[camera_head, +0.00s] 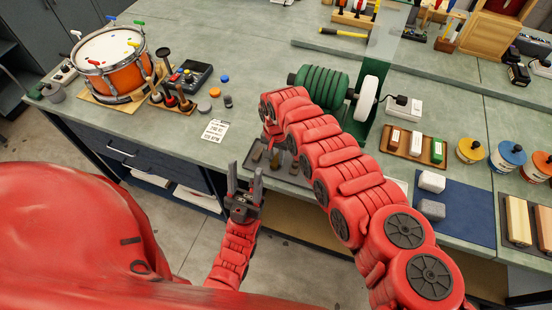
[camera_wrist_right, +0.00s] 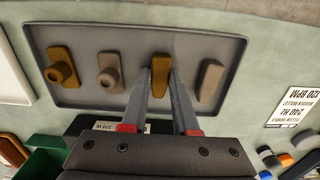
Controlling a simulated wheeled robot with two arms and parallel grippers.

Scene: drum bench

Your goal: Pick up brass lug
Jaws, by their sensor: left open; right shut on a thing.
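A dark grey tray (camera_wrist_right: 240,42) on the bench holds several lugs in a row. A brass lug (camera_wrist_right: 161,66) stands between the fingertips of my right gripper (camera_wrist_right: 160,84), which is shut on it; it is still at tray level as far as I can tell. Another brass-coloured lug (camera_wrist_right: 62,66) with a round boss is at the left of the row. In the head view the tray (camera_head: 301,178) is partly hidden by my right arm, and the right gripper is hidden there. My left gripper (camera_head: 243,172) is open and empty in front of the bench edge.
Beside the held lug are a grey-brown lug with a boss (camera_wrist_right: 110,72) and a plain grey-brown lug (camera_wrist_right: 210,80). A printed card (camera_head: 215,131) lies left of the tray. A green roller machine (camera_head: 322,84) stands behind my right arm. An orange drum (camera_head: 112,67) is at the far left.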

